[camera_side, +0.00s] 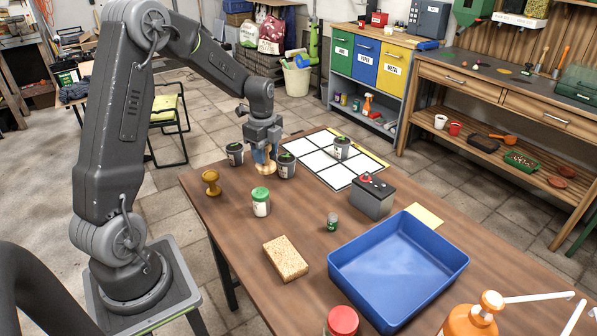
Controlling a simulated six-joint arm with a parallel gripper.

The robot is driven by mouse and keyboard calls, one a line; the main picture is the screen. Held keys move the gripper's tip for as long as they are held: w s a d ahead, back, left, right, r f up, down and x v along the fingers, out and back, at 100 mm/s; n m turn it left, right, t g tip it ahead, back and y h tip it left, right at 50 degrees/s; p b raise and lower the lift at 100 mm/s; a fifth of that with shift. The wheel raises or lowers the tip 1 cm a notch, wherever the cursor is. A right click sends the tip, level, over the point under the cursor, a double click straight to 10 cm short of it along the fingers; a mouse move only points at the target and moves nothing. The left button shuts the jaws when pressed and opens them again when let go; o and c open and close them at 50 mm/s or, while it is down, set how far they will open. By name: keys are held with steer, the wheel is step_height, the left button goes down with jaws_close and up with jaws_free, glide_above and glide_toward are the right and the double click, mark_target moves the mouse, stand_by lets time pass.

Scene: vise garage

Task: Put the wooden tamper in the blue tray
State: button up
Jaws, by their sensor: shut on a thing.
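My gripper (265,148) is at the far left part of the wooden table, pointing down. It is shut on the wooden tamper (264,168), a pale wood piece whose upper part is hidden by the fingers. I cannot tell whether its base touches the table. The blue tray (440,284) is empty and stands at the front right of the table, well apart from my gripper.
Small plant pots (235,154) flank the tamper closely.

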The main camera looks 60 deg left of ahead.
steer(key=shift+s+a+r, duration=0.15)
steer(key=shift+r, duration=0.05)
steer(key=w+d+m, duration=0.4)
steer(key=w+d, duration=0.5)
steer(key=d, duration=0.3)
steer(key=m, duration=0.6)
glide_above(407, 267)
step_height(407, 267, down, 7)
steer(key=shift+r, duration=0.2)
steer(key=shift+f, duration=1.85)
steer(key=shift+f, duration=0.2)
steer(key=o, duration=0.9)
steer(key=shift+o, duration=0.2)
